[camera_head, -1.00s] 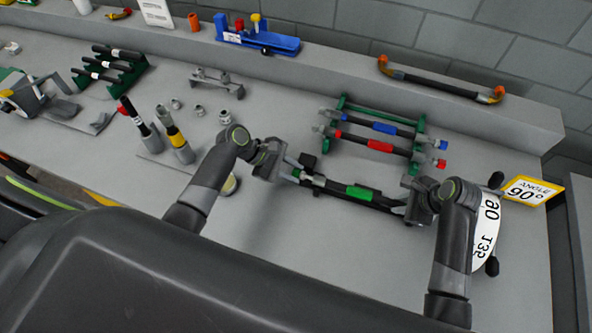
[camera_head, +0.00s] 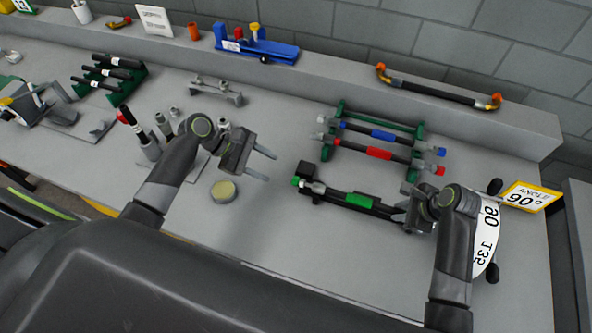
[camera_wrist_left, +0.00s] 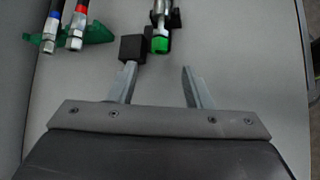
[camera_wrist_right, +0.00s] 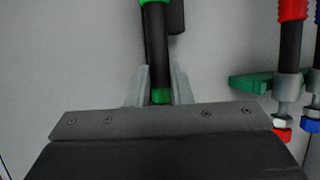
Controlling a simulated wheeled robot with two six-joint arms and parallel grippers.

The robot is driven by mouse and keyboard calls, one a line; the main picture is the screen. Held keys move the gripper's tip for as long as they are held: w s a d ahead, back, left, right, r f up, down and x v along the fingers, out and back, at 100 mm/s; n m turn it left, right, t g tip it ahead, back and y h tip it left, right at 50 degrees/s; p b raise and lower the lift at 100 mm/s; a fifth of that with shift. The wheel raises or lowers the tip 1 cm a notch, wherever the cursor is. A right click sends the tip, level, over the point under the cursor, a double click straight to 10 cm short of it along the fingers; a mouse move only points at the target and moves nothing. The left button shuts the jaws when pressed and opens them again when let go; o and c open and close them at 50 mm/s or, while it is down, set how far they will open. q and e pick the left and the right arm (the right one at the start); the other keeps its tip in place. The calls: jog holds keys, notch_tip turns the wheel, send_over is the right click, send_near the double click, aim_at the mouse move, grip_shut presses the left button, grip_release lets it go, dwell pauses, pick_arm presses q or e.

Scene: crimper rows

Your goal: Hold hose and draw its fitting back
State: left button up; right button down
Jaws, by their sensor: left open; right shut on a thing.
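The black hose with a green band (camera_head: 359,200) lies along a black holder at the front right of the bench. Its left end has a silver fitting (camera_head: 316,187) and a green tip (camera_head: 295,181). My left gripper (camera_head: 270,167) is open and empty, left of that end and apart from it. In the left wrist view the green tip (camera_wrist_left: 160,45) lies just beyond the gap between the fingertips (camera_wrist_left: 158,74). My right gripper (camera_head: 402,214) is shut on the hose near its right end. In the right wrist view the hose (camera_wrist_right: 159,60) runs between its fingers (camera_wrist_right: 160,88).
A black block (camera_wrist_left: 132,48) stands close to a left fingertip. A green rack (camera_head: 341,110) with blue-banded and red-banded hoses is behind. A yellow angle sign (camera_head: 532,196) stands right. A round pale-topped object (camera_head: 224,190) is below my left gripper.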

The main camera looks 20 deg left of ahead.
jog(key=shift+f, duration=0.1)
pick_arm(q)
jog(key=shift+v, duration=1.25)
pick_arm(e)
jog(key=c, duration=1.2)
grip_release()
jog(key=shift+r, duration=0.2)
